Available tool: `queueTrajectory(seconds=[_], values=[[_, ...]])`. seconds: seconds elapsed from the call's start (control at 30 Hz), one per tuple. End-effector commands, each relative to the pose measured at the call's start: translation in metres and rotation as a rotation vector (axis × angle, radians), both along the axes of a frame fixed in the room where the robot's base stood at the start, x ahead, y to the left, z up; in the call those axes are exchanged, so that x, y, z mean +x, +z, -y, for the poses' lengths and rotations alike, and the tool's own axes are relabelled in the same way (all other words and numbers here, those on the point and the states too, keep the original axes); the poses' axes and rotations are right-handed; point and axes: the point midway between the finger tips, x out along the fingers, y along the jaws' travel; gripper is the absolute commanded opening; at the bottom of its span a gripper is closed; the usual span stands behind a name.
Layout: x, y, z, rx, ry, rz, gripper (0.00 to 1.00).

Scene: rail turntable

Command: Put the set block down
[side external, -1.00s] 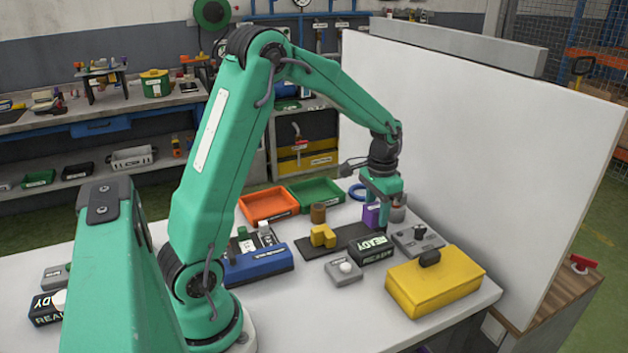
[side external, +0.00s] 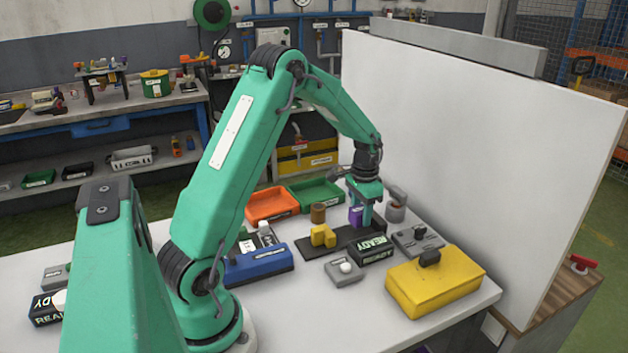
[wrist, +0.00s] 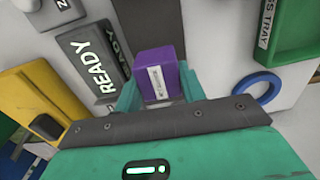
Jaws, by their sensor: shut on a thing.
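The purple block (side external: 355,217) with a white label is between my gripper's fingers. My gripper (side external: 362,212) is shut on it, pointing down over the far end of a dark plate (side external: 313,249). The purple block also shows upright between the green fingers in the wrist view (wrist: 158,72). I cannot tell whether its underside touches the plate, as that is hidden. A yellow stepped block (side external: 323,236) stands on the plate, and a brown cylinder (side external: 318,212) stands near its far left side.
A READY box (side external: 373,250), a grey switch box (side external: 418,240) and a grey cylindrical fixture (side external: 396,205) stand close on the right. An orange tray (side external: 271,204) and a green tray (side external: 315,191) lie behind. A yellow box (side external: 435,285) is in front; a white panel (side external: 480,150) stands right.

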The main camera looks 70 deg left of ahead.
Motion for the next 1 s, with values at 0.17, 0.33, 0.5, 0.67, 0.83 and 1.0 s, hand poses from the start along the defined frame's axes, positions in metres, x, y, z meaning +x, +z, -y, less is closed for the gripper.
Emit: queueTrajectory(seconds=[0.17, 0.33, 0.5, 0.67, 0.83, 1.0], values=[[0.0, -0.02, 0.0, 0.0, 0.0, 0.0, 0.08], [0.0, -0.028, 0.0, 0.001, 0.0, 0.001, 0.08], [0.0, -0.027, 0.0, 0.001, 0.0, 0.002, 0.08], [0.0, -0.029, 0.0, 0.001, 0.0, 0.002, 0.08], [0.0, -0.031, 0.0, 0.0, 0.0, 0.001, 0.61], [0.0, -0.031, 0.0, 0.0, 0.0, 0.001, 0.62]])
